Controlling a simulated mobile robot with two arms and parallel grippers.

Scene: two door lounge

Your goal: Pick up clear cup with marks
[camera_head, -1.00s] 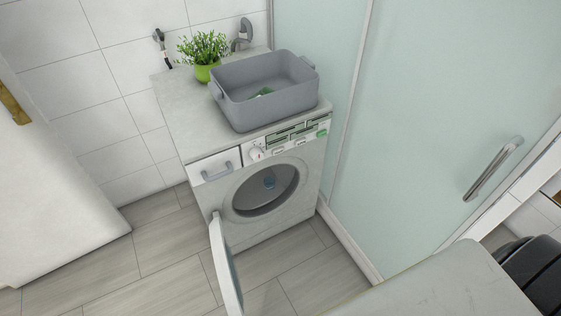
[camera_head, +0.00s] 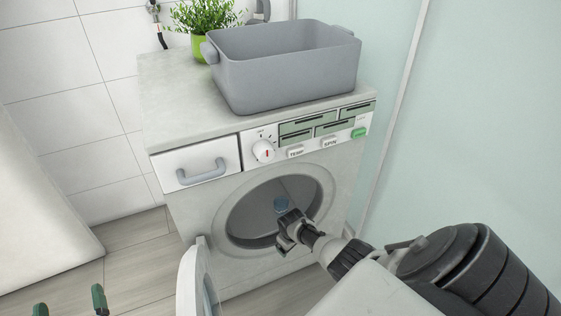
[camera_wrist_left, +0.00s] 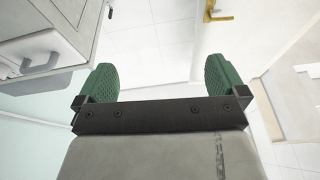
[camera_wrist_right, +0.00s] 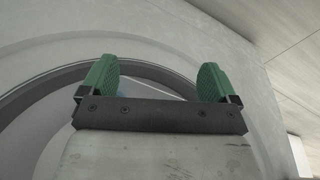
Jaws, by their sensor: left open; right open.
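I cannot tell the cup in that view. My left gripper (camera_head: 70,300) is low at the bottom left edge, open and empty, as the left wrist view (camera_wrist_left: 162,82) shows.
The washing machine's door (camera_head: 197,285) stands open at the left of the opening. A grey basin (camera_head: 290,82) and a potted plant (camera_head: 203,45) stand on top. A glass panel (camera_head: 480,100) is close on the right. The floor (camera_head: 135,262) at left is clear.

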